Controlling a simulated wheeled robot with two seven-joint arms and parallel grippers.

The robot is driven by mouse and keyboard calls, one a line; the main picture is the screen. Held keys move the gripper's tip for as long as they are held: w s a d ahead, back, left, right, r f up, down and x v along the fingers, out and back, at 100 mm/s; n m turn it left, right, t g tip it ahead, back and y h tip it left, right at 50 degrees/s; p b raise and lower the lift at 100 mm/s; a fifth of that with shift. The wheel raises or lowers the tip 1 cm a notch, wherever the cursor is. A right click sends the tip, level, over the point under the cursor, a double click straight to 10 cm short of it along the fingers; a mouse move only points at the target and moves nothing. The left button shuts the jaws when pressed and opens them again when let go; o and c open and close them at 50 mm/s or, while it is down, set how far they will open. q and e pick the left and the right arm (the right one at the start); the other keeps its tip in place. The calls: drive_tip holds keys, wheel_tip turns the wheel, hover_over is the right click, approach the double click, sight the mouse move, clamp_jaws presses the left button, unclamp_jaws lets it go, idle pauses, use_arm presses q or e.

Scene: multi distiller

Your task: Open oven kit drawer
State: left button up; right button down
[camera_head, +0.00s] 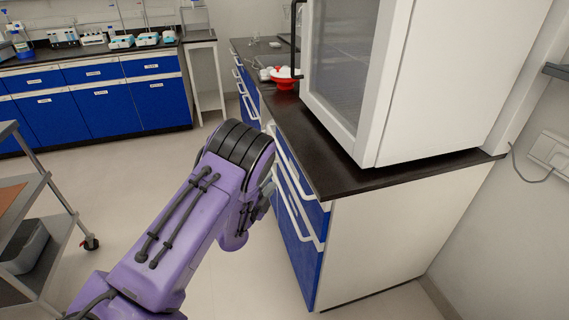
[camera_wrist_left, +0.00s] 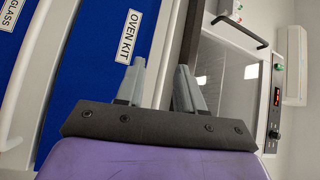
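The oven kit drawer (camera_wrist_left: 97,75) has a blue front with a white "OVEN KIT" label in the left wrist view. It is the drawer right under the dark countertop (camera_wrist_left: 188,38) and looks shut. A pale handle strip (camera_wrist_left: 158,50) runs along its countertop side. My left gripper (camera_wrist_left: 160,78) is open, its two grey fingers apart, with the pale strip showing between them. I cannot tell whether they touch it. In the head view my purple left arm hides most of this gripper at the drawer fronts (camera_head: 297,243). My right gripper is not in view.
A white oven-like cabinet (camera_head: 440,85) with a glass door stands on the counter (camera_head: 330,168). A red bowl (camera_head: 284,84) sits farther back. A grey cart (camera_head: 45,240) stands at the left. The floor between is clear.

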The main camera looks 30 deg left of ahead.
sight(284, 156)
use_arm(q)
drive_tip(key=shift+m+t, duration=0.3)
drive_tip(key=shift+m, duration=0.2)
drive_tip(key=w+r, duration=0.1)
drive_tip(key=w, duration=0.6)
drive_tip(key=w+a+r+p, duration=0.1)
drive_tip(key=w, duration=0.3)
drive_tip(key=shift+w+r, duration=0.1)
drive_tip(key=shift+r, duration=0.2)
clamp_jaws()
